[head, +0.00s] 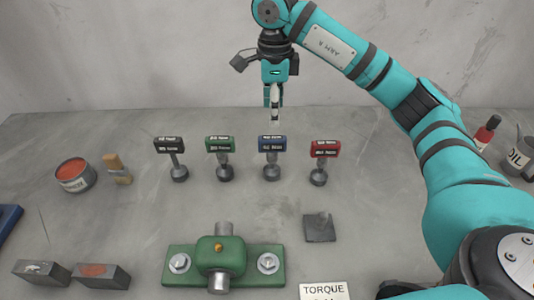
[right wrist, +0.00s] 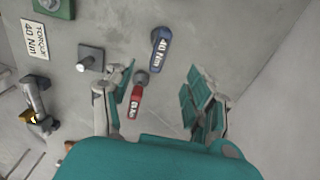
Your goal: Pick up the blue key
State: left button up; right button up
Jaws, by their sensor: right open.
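The blue key (head: 271,144) stands on the grey table in a row of keys, its bar-shaped handle on top and a round grey base below. In the right wrist view the blue key (right wrist: 161,48) lies just beyond the fingertips, its handle marked "40 Nm". My right gripper (head: 273,104) points down, above and behind the blue key in the head view, apart from it. In the right wrist view its fingers (right wrist: 160,80) are spread, with nothing held. My left gripper is in neither view.
The red key (head: 324,149) is close by on the right; it shows between the fingers in the right wrist view (right wrist: 135,102). Green (head: 219,144) and black (head: 168,145) keys stand left. A green fixture (head: 208,252) sits in front; a wall is behind.

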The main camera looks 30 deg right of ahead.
aim_at(273, 138)
notch_tip(273, 138, down, 9)
jog(key=shift+s+f+p, duration=0.1)
jog(key=shift+f+p, duration=0.1)
jog(key=shift+p, duration=0.9)
jog(key=shift+f, duration=0.4)
notch_tip(273, 138, down, 4)
jog(key=shift+a+r+p, duration=0.1)
jog(key=shift+r+p, duration=0.05)
jog(key=shift+p, duration=0.95)
jog(key=shift+f, duration=0.55)
jog(key=shift+c, duration=1.1)
jog(key=shift+r, duration=0.1)
grip_shut()
